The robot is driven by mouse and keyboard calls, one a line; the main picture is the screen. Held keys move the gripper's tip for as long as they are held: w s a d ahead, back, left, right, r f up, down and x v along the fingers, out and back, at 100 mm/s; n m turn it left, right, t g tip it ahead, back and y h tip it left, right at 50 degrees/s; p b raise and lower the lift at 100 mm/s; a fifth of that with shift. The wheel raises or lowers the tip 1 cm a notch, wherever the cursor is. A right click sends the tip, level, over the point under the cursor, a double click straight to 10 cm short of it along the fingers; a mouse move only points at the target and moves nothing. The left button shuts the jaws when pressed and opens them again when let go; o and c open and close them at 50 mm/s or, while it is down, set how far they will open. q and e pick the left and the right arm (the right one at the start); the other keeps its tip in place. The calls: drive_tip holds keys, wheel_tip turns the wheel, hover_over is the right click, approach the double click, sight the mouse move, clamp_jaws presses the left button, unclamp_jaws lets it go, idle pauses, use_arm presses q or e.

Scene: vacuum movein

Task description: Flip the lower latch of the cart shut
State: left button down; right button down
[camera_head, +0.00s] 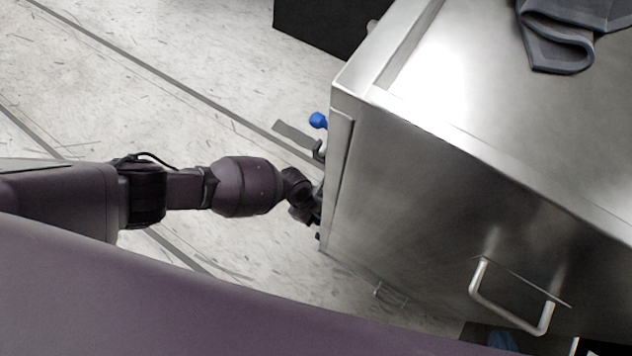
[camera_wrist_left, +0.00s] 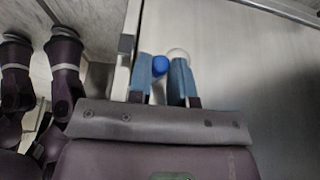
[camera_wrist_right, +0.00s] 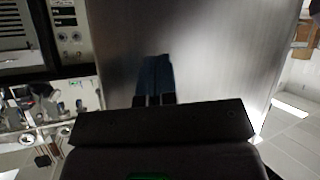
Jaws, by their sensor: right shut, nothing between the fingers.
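The metal cart (camera_head: 480,170) stands at the right of the head view. A blue knob (camera_head: 318,120) sticks out past its left side, near the top. My left arm reaches that side lower down; the left gripper's fingertips are hidden there. In the left wrist view my left gripper (camera_wrist_left: 162,82) has its two blue fingers apart in front of the cart face. A blue knob (camera_wrist_left: 160,66) shows between them, close to the left finger; I cannot tell whether they touch. I cannot tell which latch this is. My right gripper (camera_wrist_right: 158,76) is shut and empty before a metal surface.
A dark folded cloth (camera_head: 570,35) lies on the cart top. A drawer handle (camera_head: 510,300) juts from the cart's front. A black box (camera_head: 322,28) stands behind. The speckled floor left of the cart is open. A white round knob (camera_wrist_left: 178,54) shows near the left gripper's right finger.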

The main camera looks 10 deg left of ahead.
use_arm(q)
drive_tip(key=shift+s+a+f+m+t+h+b, duration=0.1)
drive_tip(key=shift+s+f+m+t+h+b, duration=0.2)
drive_tip(key=shift+t, duration=0.65)
drive_tip(key=shift+s+a+f+m+t+h+b, duration=0.1)
drive_tip(key=shift+s+f+t+h, duration=0.25)
drive_tip(key=shift+t, duration=0.6)
use_arm(e)
drive_tip(key=shift+w+d+r, duration=0.1)
drive_tip(key=shift+r, duration=0.1)
use_arm(q)
drive_tip(key=c, duration=1)
unclamp_jaws()
drive_tip(key=shift+c, duration=0.2)
use_arm(e)
drive_tip(key=shift+f, duration=0.25)
use_arm(q)
drive_tip(key=shift+s, duration=0.15)
